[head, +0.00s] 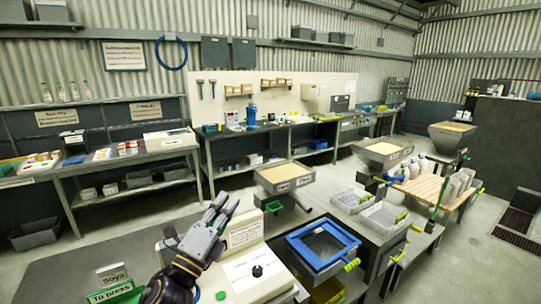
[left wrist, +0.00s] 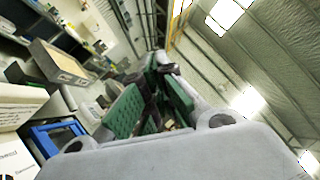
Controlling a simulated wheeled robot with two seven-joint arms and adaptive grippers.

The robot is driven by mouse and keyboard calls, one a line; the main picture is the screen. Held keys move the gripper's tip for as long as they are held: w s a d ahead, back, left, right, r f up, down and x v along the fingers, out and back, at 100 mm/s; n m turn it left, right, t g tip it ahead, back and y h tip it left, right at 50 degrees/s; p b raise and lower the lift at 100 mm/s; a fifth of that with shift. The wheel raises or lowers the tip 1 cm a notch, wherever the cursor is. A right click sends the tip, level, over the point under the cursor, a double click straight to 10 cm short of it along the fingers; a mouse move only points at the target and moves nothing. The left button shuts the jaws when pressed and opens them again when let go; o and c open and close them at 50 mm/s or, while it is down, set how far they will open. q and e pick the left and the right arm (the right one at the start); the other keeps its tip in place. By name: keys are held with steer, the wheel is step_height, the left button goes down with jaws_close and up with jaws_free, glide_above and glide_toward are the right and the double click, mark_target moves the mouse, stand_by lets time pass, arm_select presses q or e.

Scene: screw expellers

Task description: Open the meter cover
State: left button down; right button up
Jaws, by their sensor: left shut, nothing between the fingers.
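My left gripper (head: 226,203) is shut and empty. It is raised in front of the cream control box (head: 262,284), its fingers pointing up and to the right. The box has a black knob (head: 257,271), a green button (head: 221,295) and a labelled upright panel (head: 245,232), partly hidden by the gripper. In the left wrist view the fingers (left wrist: 165,72) show green inner pads, with nothing held. I cannot tell for sure which part is the meter cover. A cream box (head: 310,91) hangs on the far wall panel, too small to read. My right gripper is not in view.
A blue-framed sieve (head: 322,243) stands right of the control box. Grey trays (head: 383,217) and a hopper (head: 284,178) are beyond it. A green "To press" sign (head: 111,294) is at lower left. Benches line the back wall, with open floor before them.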

arm_select(q)
steer(key=s+a+f+n+g+y, duration=0.2)
steer(key=a+f+n+g+y, duration=0.3)
steer(key=f+n, duration=0.5)
steer(key=s+a+f+n+g+y, duration=0.1)
steer(key=a+f+n+g+y, duration=0.1)
steer(key=a+f+n+y, duration=0.75)
steer(key=s+d+f+n+g+h, duration=0.25)
steer(key=s+f+g, duration=0.25)
steer(key=s+f, duration=0.5)
steer(key=s+d+f+n+g+h, duration=0.1)
steer(key=s+f+n+g+h, duration=0.15)
steer(key=s+f+g, duration=0.5)
steer(key=s+a+f+t, duration=0.1)
steer(key=s+f, duration=0.1)
steer(key=f, duration=1.5)
steer(key=s+f, duration=0.2)
steer(key=f, duration=1.5)
steer(key=s+a+f, duration=0.2)
steer(key=s+f, duration=0.8)
steer(key=s, duration=0.1)
steer(key=s+a+f+g, duration=0.1)
steer(key=s+a+f, duration=0.2)
steer(key=s+f, duration=0.7)
steer(key=shift+s+f, duration=0.2)
steer(key=shift+s, duration=0.55)
